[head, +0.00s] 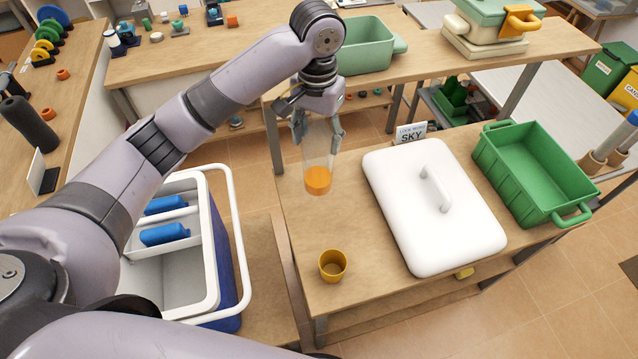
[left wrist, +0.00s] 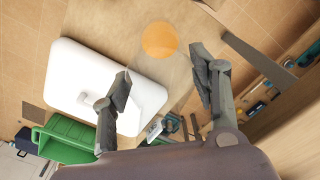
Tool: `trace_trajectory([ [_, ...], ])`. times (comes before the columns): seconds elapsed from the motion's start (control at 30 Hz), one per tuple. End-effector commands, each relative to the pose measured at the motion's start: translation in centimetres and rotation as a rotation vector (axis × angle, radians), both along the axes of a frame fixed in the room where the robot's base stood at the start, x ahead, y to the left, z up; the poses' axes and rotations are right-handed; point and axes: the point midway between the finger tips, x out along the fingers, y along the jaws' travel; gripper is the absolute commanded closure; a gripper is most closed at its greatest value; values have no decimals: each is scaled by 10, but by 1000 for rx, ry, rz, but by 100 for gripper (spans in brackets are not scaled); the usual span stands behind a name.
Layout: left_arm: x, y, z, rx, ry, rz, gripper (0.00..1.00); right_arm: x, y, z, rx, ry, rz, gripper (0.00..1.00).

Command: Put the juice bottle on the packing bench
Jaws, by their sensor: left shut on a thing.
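My left gripper (head: 318,135) is shut on the juice bottle (head: 318,180), a clear bottle with orange juice at its bottom. The bottle hangs upright below the fingers, over the back left part of a wooden bench (head: 305,240). I cannot tell whether its base touches the top. In the left wrist view the orange juice (left wrist: 159,39) shows beyond the two fingers (left wrist: 165,88), and the clear walls are barely visible. My right gripper is not in view.
On the bench are a white lid (head: 400,205) with a handle, a yellow cup (head: 332,266), a green crate (head: 500,165) and a small sign (head: 410,134). An open cooler (head: 212,285) with blue packs stands to the left. Bare wood lies between cup and bottle.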

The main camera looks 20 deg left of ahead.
Motion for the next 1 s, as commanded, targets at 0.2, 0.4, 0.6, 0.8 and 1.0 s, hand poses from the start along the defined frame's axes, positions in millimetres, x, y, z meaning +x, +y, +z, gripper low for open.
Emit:
trace_trajectory([
  [0.2,-1,1,-57,3,5,2,93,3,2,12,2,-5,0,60],
  [0.4,0,1,-103,1,2,1,93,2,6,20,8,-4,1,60],
  [0.6,0,0,-122,1,0,1,93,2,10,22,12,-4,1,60],
  [0.8,0,1,-150,1,2,2,93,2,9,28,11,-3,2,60],
  [1.0,0,0,-164,2,-2,0,93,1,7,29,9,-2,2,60],
])
